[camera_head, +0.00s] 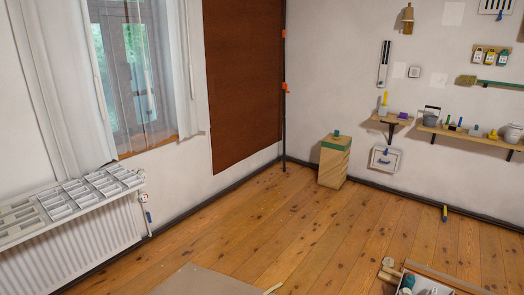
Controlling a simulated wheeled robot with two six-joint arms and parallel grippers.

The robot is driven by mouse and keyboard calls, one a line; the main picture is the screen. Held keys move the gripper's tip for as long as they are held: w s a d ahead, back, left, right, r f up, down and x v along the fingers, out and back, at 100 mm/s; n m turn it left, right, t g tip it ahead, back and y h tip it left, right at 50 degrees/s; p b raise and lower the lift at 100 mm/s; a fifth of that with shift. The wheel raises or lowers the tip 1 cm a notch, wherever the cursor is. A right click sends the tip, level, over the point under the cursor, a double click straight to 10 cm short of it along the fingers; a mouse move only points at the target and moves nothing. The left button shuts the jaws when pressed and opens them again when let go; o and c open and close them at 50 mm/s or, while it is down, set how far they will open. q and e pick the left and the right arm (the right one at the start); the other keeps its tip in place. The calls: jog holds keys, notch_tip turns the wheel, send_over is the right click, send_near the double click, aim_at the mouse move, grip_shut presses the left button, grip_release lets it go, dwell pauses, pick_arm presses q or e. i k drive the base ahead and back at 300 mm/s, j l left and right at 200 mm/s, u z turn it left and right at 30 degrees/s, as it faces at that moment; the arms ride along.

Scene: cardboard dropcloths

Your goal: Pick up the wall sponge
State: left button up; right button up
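I cannot tell for certain which thing is the wall sponge. A small purple block (403,115) lies on the small wall shelf (384,118) at the right, beside a yellow upright item (384,99). A tan, sponge-like or brush-like block (465,80) hangs on the wall by the left end of a green bar (497,84). A small teal piece (336,133) sits on top of the wooden box (334,163) in the corner. Neither of my grippers is in view.
A longer shelf (470,135) holds several small items. An open box of tools (425,284) and a cardboard sheet (208,281) lie on the floor in front. A radiator (70,240) bearing trays stands left. The middle of the wooden floor (300,225) is clear.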

aim_at(336, 135)
jog(key=i+z, duration=0.2)
jog(key=i, duration=0.25)
jog(key=i+j+z, duration=0.2)
jog(key=i, duration=0.25)
jog(key=i+j+z, duration=0.2)
jog(key=i, duration=0.25)
jog(key=i+u, duration=0.1)
jog(key=i, duration=1.75)
jog(key=i+z, duration=0.2)
jog(key=i, duration=0.7)
jog(key=i+z, duration=0.25)
jog(key=i, duration=0.65)
jog(key=i+l, duration=0.15)
jog(key=i, duration=0.4)
jog(key=i+l, duration=0.15)
jog(key=i, duration=0.4)
jog(key=i+l, duration=0.15)
jog(key=i, duration=0.4)
